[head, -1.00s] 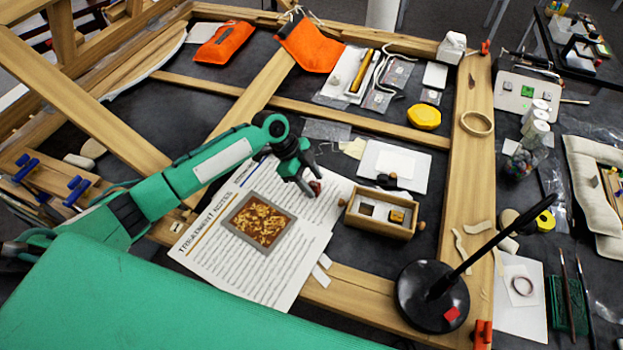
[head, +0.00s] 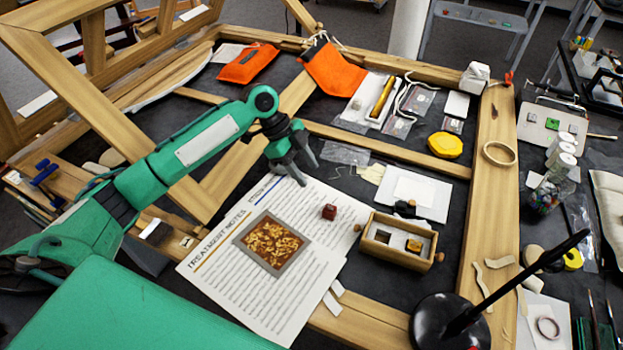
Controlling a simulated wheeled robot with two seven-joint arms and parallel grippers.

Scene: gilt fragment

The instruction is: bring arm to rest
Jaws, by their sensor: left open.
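My left arm comes in from the left in the head view. Its gripper (head: 303,176) is open and empty, above the top edge of the treatment notes sheet (head: 215,290). A small dark red cube (head: 329,212) sits on the sheet, below and right of the gripper and apart from it. A framed gilt picture (head: 270,243) shows on the sheet. A small wooden box (head: 398,260) with compartments stands to the right, with a gold-coloured piece (head: 414,245) in its right compartment. My right gripper is not in view.
A black lamp base (head: 440,322) with a slanting arm stands at the lower right. A yellow lump (head: 445,145), a white pad (head: 412,192) and orange pouches (head: 335,70) lie further back. Wooden beams (head: 490,180) frame the dark table.

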